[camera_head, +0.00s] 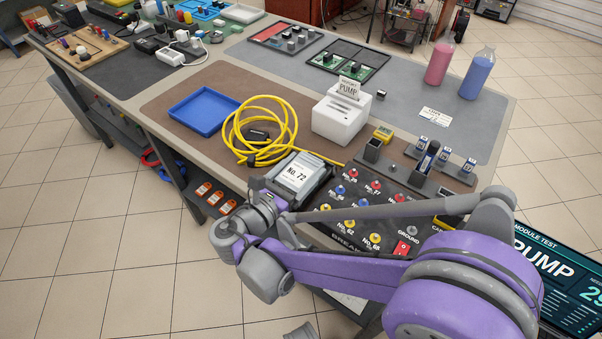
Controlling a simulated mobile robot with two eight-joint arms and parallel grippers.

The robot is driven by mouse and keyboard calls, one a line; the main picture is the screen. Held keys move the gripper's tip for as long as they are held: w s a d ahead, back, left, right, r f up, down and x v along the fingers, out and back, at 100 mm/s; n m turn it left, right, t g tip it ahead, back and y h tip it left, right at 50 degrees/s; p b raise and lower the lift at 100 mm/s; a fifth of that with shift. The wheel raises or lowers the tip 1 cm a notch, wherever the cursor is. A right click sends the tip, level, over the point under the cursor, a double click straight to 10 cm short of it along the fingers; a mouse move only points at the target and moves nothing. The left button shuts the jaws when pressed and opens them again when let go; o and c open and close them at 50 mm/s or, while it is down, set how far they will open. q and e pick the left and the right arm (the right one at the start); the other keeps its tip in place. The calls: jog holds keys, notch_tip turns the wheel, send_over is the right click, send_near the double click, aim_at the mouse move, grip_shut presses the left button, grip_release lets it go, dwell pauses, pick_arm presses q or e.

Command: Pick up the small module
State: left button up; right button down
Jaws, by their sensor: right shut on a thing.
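A small grey and black module (297,174) with a white label reading "No. 72" sits tilted at the front edge of the bench, left of the black breakout panel. My right gripper (281,198) is at the module's near left side and is shut on it. The fingertips are mostly hidden by the wrist and the module. I cannot tell whether the module is clear of the surface below it. My left gripper is not in view.
A yellow hose coil (262,122) lies behind the module, beside an empty blue tray (205,109). A white box (341,119) with a "PUMP" card stands behind. The breakout panel (335,203) is right, partly covered by my arm. Pink (438,65) and blue (477,78) bottles stand at back right.

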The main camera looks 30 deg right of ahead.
aim_at(302, 168)
notch_tip(302, 168, up, 10)
jog(key=p, duration=0.3)
dwell(0.3)
